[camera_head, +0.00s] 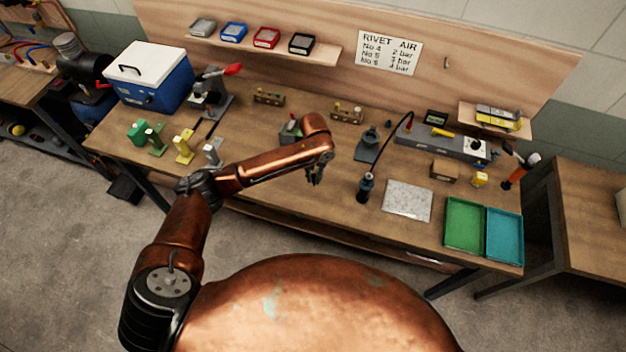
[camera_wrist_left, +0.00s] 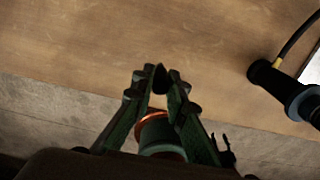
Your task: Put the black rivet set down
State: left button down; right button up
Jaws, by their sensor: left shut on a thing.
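My left gripper (camera_head: 316,180) hangs over the front part of the workbench (camera_head: 270,190), left of a dark upright tool with a hose (camera_head: 366,188). In the left wrist view my left gripper (camera_wrist_left: 160,85) is shut on a small dark piece, which appears to be the black rivet set (camera_wrist_left: 160,78). The piece sits between the fingertips, with bare wood and the bench's front edge behind it. How far it is above the wood is hard to tell. In the head view the piece is too small to make out. My right gripper is not in view.
Small wooden racks (camera_head: 347,115) stand behind the arm. A speckled plate (camera_head: 407,200) and green (camera_head: 464,224) and teal (camera_head: 504,236) trays lie to the right. Green, yellow and grey stands (camera_head: 184,147) are at the left. The hosed tool also shows in the wrist view (camera_wrist_left: 285,90).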

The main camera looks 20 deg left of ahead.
aim_at(313, 181)
pick_arm(q)
jog(key=shift+w+a+f, duration=0.1)
jog(key=shift+w+f, duration=0.1)
notch_tip(313, 181, down, 3)
jog(key=shift+w+a+r+p, duration=0.1)
jog(key=shift+w+a+p, duration=0.05)
jog(key=shift+p, duration=0.3)
jog(key=shift+f, duration=0.4)
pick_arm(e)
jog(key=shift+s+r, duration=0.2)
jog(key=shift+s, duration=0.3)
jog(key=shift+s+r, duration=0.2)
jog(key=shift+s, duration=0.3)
pick_arm(q)
jog(key=shift+f, duration=0.15)
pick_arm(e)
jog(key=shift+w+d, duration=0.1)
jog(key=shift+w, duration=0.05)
pick_arm(q)
jog(key=c, duration=1.9)
grip_release()
jog(key=shift+c, duration=0.2)
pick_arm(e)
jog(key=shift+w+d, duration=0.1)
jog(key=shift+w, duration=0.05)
